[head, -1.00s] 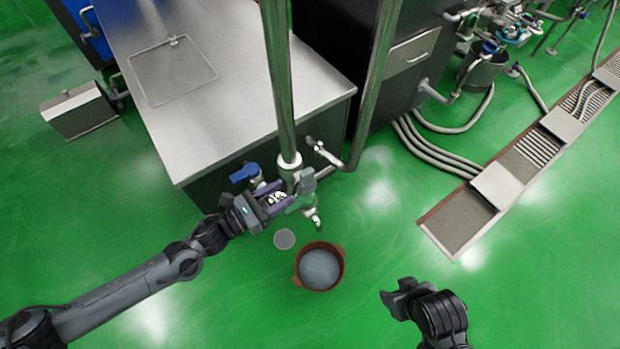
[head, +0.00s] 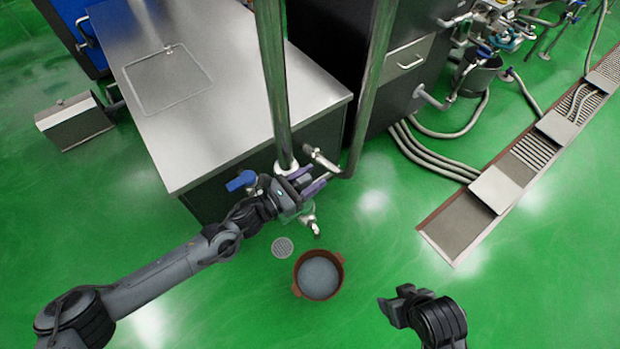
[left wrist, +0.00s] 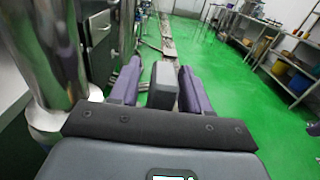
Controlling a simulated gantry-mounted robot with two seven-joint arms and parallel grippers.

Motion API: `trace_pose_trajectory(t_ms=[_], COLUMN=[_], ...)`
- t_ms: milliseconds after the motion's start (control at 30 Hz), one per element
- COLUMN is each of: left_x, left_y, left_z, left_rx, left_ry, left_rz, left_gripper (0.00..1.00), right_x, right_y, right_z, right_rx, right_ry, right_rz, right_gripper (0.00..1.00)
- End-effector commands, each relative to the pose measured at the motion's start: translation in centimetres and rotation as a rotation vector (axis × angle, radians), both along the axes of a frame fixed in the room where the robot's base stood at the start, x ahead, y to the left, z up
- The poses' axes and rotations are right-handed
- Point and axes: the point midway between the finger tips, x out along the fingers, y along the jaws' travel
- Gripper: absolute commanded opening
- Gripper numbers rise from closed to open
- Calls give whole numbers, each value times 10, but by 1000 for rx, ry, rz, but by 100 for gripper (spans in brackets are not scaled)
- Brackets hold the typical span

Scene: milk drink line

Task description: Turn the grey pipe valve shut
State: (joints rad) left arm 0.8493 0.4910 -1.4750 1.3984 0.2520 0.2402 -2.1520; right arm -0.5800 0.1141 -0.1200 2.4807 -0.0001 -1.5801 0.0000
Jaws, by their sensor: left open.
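My left gripper (head: 313,181) is at the pipe fitting below the tall steel pipes, beside the metal counter. Its two purple fingers are apart in the left wrist view (left wrist: 157,84). The grey valve handle (left wrist: 163,86) stands as a block between them, with a narrow gap visible on each side. In the head view the gripper covers most of the handle and valve body. The spout (head: 312,226) shows below the gripper. My right gripper (head: 398,304) is at the lower right, away from the valve; its jaw state is unclear.
A blue valve handle (head: 241,181) sits just left of my left gripper. A brown pot (head: 336,284) with pale contents stands on the floor below the spout, near a round drain (head: 282,247). The steel counter (head: 215,120) lies behind. Green floor is open in front.

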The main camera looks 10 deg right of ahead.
Motion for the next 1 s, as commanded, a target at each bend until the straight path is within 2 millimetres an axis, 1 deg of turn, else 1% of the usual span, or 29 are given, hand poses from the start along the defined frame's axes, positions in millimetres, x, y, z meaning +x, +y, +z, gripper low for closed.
trace_pose_trajectory(t_ms=[200, 467, 500, 833, 1000], left_x=[0, 0, 0, 0, -2], left_y=[0, 0, 0, 1, 3], left_z=[0, 0, 0, -1, -4], left_rx=[0, 0, 0, -4, -38], left_ry=[0, 0, 0, -1, -20], left_rz=[0, 0, 0, 0, 1], left_gripper=[47, 7, 1, 0, 0], right_x=[0, 0, 0, 0, 0], right_y=[-1, -2, -2, -2, -1], right_z=[0, -1, -1, -3, -14], right_rx=[-4, -11, -11, -8, -4], right_ry=[0, 0, 0, 1, 0], right_rz=[3, 7, 7, 6, 3], right_gripper=[62, 62, 62, 62, 62])
